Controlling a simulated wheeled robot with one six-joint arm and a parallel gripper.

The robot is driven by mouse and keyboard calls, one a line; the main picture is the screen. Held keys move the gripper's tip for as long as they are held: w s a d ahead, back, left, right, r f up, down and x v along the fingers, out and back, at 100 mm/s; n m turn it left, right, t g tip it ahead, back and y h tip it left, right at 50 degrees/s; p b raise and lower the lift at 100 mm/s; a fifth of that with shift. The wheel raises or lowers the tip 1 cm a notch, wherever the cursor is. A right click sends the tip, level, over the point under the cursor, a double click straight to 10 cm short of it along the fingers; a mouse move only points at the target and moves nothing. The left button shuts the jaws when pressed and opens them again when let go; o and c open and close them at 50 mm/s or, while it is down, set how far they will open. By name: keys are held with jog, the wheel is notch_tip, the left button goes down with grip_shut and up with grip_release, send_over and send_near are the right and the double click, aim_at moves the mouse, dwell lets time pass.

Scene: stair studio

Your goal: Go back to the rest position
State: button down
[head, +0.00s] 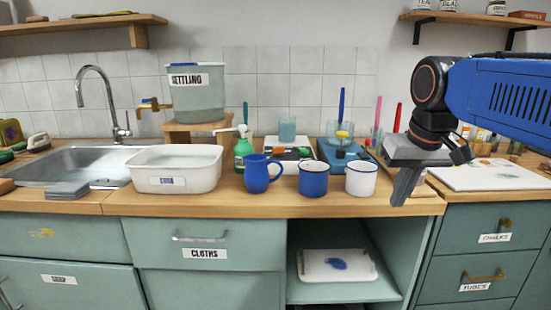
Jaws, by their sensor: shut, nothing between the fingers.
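My gripper (404,187) hangs at the right of the head view, at the end of my blue arm. Its fingers point down in front of the counter's right end, and they are shut with nothing held. A blue jug (262,174), a blue mug (313,179) and a white mug with a dark rim (361,179) stand in a row on the wooden counter (300,207), to the left of the gripper. The gripper appears apart from them. My arm hides part of the counter and wall behind it.
A white tub (175,172) sits left of the jug, beside the sink (75,160). The "SETTLING" bucket (196,100) stands on a wooden stand. A green spray bottle (243,153) is behind the jug. An open shelf below holds a white tray (325,273) with a blue item.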

jog(key=s+d+f, duration=0.1)
jog(key=s+f, duration=0.6)
jog(key=f, duration=0.3)
jog(key=s+d+f+t, duration=0.1)
jog(key=s+f, duration=0.7)
jog(key=f, duration=0.2)
jog(key=shift+s, duration=0.15)
jog(key=shift+r, duration=0.15)
dwell(2.0)
